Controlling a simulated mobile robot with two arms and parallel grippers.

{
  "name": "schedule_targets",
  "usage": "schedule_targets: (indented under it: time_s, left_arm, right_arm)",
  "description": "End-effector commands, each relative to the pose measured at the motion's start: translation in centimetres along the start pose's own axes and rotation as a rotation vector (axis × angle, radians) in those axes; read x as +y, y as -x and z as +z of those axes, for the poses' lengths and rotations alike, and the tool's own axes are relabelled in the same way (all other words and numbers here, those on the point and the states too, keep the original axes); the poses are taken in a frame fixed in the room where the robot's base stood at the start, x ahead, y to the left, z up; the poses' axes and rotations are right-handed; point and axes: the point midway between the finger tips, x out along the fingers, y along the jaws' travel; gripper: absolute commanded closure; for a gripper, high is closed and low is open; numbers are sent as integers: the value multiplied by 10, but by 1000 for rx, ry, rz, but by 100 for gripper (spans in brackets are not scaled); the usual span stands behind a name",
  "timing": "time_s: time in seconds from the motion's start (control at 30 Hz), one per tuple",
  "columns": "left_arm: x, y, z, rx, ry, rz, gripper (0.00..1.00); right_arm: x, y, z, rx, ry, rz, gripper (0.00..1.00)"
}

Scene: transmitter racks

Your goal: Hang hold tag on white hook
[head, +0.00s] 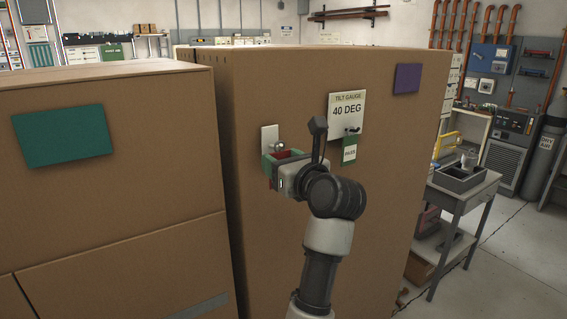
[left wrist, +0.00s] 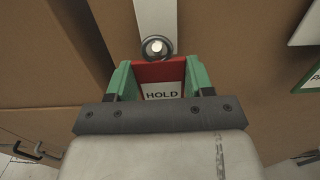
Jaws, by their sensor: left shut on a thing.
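The red hold tag (left wrist: 170,72) has a white label reading HOLD. My left gripper (left wrist: 159,82) is shut on it, with a green finger at each side; the gripper also shows in the head view (head: 283,160). The white hook (left wrist: 157,46) is a round peg with a bright end, on a white plate (left wrist: 155,15) fixed to the brown cabinet. In the head view the hook (head: 279,146) is just above the gripper. The tag's upper edge lies right at the hook; I cannot tell whether the tag is around it or only beside it. My right gripper is out of view.
The brown cabinet (head: 350,220) also bears a tilt gauge sign (head: 346,108) with a green and white tag (head: 349,151) below it, and a purple panel (head: 407,78). Another cabinet (head: 110,180) stands at left. A grey table (head: 462,192) stands at right.

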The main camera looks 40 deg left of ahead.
Motion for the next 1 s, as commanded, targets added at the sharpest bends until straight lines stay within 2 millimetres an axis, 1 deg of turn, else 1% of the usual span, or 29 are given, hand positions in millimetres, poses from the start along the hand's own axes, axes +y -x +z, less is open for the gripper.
schedule_targets:
  time_s: [0.07, 0.47, 1.0]
  left_arm:
    - [0, -1, -4, 4, -2, 0, 70]
    - [-1, -2, -4, 4, -3, -1, 70]
    - [-2, -15, -6, 3, -2, -1, 70]
  right_arm:
    - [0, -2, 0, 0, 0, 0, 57]
    - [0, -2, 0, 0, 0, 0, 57]
    - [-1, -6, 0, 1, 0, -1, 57]
